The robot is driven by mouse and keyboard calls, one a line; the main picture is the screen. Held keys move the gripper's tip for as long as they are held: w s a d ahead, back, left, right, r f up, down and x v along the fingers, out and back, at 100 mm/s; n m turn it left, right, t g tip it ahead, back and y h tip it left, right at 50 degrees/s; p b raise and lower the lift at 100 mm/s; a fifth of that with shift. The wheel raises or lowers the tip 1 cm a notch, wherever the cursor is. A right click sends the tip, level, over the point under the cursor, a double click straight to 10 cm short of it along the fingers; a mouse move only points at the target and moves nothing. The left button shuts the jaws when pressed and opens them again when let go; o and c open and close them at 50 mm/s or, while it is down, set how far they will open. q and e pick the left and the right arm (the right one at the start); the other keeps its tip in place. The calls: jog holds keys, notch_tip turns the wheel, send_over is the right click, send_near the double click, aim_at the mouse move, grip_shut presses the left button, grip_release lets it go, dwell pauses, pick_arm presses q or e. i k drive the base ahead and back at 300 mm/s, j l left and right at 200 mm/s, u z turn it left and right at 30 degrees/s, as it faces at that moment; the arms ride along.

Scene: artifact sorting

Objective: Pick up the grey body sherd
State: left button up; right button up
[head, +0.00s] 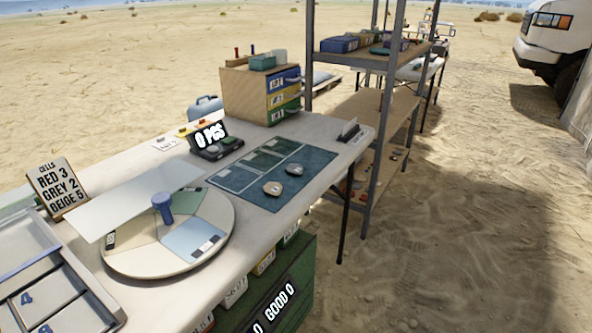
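Two small sherds lie on the dark blue mat on the table. The nearer sherd (273,188) looks pale grey-beige, and the farther sherd (294,169) looks greyish. Both are small in the picture, and I cannot tell for certain which is the grey body sherd. They lie apart from each other on the right part of the mat (240,182). Neither of my grippers shows in the head view, and nothing touches the sherds.
A round turntable (128,262) with a blue knob (162,205) stands left of the mat. Behind are a "0 PCS" scale (214,142) and a drawer cabinet (238,97). A metal shelf (372,112) stands beyond the table's right end.

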aim_at(297, 169)
jog(key=u, duration=1)
jog(key=l+u, duration=0.8)
jog(key=l, duration=0.15)
jog(key=l+u, duration=0.4)
jog(key=l, duration=0.1)
